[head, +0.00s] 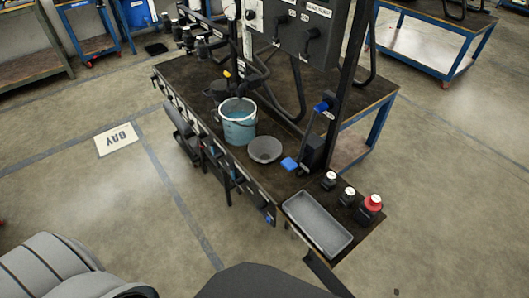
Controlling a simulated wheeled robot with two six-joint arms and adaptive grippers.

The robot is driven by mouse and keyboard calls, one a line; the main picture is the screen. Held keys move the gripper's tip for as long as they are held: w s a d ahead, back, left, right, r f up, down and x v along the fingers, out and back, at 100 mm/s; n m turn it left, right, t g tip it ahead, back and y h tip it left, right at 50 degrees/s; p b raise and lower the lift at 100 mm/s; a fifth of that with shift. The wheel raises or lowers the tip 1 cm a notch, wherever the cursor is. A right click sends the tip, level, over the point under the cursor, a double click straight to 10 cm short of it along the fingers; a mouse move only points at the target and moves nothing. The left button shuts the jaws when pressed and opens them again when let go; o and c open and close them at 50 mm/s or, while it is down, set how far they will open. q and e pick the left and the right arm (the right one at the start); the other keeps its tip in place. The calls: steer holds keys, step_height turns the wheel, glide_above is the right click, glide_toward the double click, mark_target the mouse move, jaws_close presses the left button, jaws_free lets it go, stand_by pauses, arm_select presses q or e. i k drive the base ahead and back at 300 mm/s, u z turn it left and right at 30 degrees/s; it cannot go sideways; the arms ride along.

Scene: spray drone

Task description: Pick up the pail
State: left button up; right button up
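The pail (239,130) is light blue with a thin rim and stands upright on the dark top of a long workbench (185,72), near its front edge. Blue-tinted contents show inside it. Black fittings and a small yellow part are right behind it. Neither of my grippers shows in the head view, and nothing is seen holding the pail.
A grey bowl (265,150) sits right beside the pail. A control panel (300,30), posts and hoses rise behind. Open floor lies left of the bench.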

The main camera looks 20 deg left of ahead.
mark_target(234, 122)
steer(key=u, duration=2.2)
steer(key=i, duration=3.3)
steer(key=z, duration=3.2)
